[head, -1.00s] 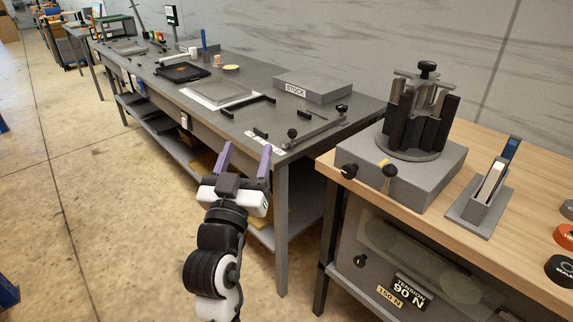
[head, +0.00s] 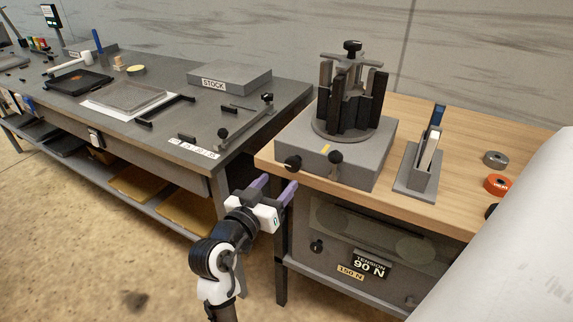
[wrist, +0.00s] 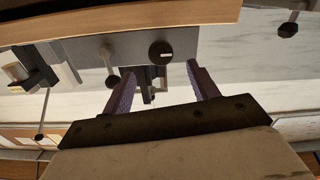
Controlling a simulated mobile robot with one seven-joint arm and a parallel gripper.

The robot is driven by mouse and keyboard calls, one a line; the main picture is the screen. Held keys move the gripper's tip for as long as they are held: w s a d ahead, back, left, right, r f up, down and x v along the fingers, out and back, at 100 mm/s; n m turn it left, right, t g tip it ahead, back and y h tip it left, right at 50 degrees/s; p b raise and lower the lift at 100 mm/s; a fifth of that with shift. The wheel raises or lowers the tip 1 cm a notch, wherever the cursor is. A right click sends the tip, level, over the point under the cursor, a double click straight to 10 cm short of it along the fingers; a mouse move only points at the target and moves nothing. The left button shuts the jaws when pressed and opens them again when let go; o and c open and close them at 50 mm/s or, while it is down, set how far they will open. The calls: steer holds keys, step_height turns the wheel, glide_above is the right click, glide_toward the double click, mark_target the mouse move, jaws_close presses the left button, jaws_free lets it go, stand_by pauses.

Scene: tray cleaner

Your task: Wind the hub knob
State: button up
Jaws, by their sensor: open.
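A grey box-shaped unit (head: 365,160) stands on the wooden bench top. A round turntable on it carries upright dark blocks, and a hub with grey arms rises among them. A black knob (head: 352,46) tops the hub. Two black knobs sit on the unit's front, one at left (head: 292,163) and one at right (head: 335,158). My gripper (head: 273,188) is open and empty, in front of the bench's left corner, below and apart from the knobs. In the wrist view, a round front knob (wrist: 161,52) shows beyond the purple fingers; I cannot make out the hub knob there.
The wooden bench (head: 275,155) has its edge close to my gripper. A grey holder (head: 414,180) with upright pieces stands right of the unit. A grey ring (head: 495,159) and an orange ring (head: 497,184) lie further right. A large pale shape covers the lower right corner.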

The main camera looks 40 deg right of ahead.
mark_target(291, 167)
steer(key=p+x, duration=0.1)
steer(key=x, duration=0.5)
steer(key=shift+w+d, duration=0.15)
steer(key=shift+d, duration=0.05)
steer(key=c, duration=1)
